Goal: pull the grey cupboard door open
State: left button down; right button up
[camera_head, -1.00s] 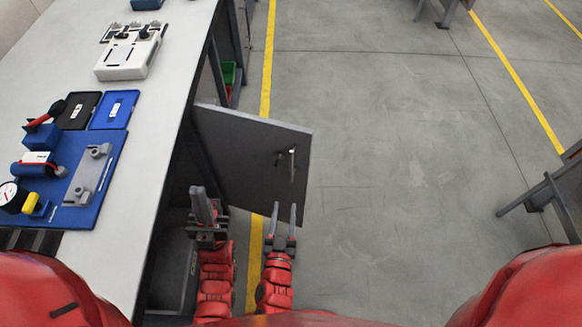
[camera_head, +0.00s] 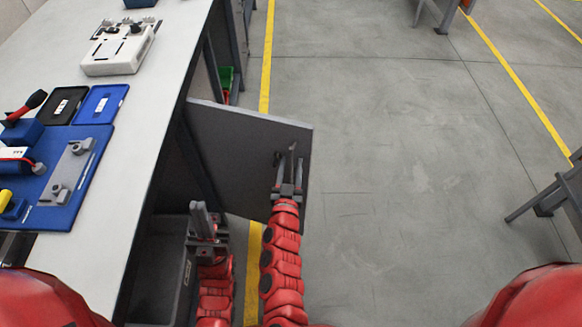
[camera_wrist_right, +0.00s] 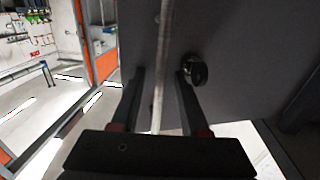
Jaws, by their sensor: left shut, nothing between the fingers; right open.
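The grey cupboard door (camera_head: 232,150) stands swung out from the workbench, over the floor. My right gripper (camera_head: 286,158) is open at the door's face near its free edge. In the right wrist view, a pale upright handle bar (camera_wrist_right: 163,60) runs between the two open fingers (camera_wrist_right: 160,88), which are not closed on it. A round black knob (camera_wrist_right: 195,69) is on the door beside the right finger. My left gripper (camera_head: 198,207) is shut and empty, low beside the cupboard opening and apart from the door.
The workbench (camera_head: 140,130) runs along the left, with a blue board (camera_head: 75,205) and other parts on top. A grey bin (camera_head: 170,265) shows in the cupboard below. Clear floor (camera_head: 400,180) lies right of the door; a dark stand (camera_head: 560,195) is at far right.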

grip_shut()
dwell(1.4)
